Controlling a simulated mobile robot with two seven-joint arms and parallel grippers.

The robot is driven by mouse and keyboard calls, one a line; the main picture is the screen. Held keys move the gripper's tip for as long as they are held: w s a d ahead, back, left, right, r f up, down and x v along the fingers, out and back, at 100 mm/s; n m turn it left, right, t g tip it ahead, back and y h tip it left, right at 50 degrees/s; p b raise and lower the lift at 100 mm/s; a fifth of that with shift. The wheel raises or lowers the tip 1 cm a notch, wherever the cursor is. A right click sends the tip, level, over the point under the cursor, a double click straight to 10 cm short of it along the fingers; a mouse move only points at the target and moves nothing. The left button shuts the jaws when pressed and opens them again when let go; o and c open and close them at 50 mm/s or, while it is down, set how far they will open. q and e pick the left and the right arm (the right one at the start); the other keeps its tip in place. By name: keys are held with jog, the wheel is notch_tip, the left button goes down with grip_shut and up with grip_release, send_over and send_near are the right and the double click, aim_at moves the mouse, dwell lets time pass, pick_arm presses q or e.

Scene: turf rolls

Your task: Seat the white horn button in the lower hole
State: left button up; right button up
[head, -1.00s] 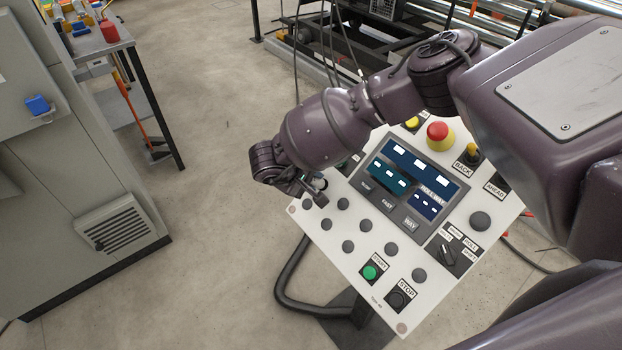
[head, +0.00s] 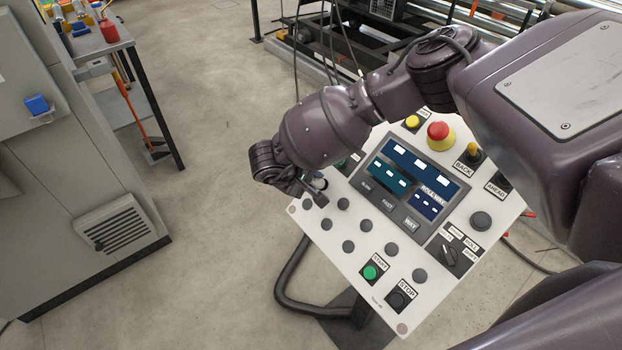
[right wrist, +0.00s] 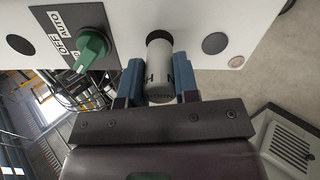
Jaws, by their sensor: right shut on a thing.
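The white horn button (right wrist: 159,72) is a pale cylinder held between the blue fingers of my right gripper (right wrist: 159,84). Its far end overlaps a dark round hole (right wrist: 158,36) in the white panel in the right wrist view; a dark rim shows above it. I cannot tell how far the end is inside. In the head view the button (head: 319,181) shows small at the panel's left corner, beside my right gripper (head: 314,190), which partly hides that spot. My left gripper is not in view.
The control panel (head: 310,222) is tilted and carries a screen, a red emergency button (head: 438,131) and several dark plugs. A green selector switch (right wrist: 91,46) sits left of the hole in the wrist view. A grey cabinet (head: 60,190) stands at the left.

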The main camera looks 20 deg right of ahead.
aim_at(318, 183)
jog(key=shift+w+d+f, duration=0.1)
jog(key=shift+d+f, duration=0.05)
jog(key=shift+f, duration=0.1)
jog(key=shift+d+f+b, duration=0.3)
jog(key=shift+b, duration=0.05)
dwell(0.3)
jog(key=shift+w+d+f, duration=0.15)
jog(key=shift+d+f, duration=0.05)
jog(key=shift+f, duration=0.05)
jog(key=shift+b+x, duration=0.45)
jog(key=shift+x, duration=0.3)
jog(key=o, duration=1.1)
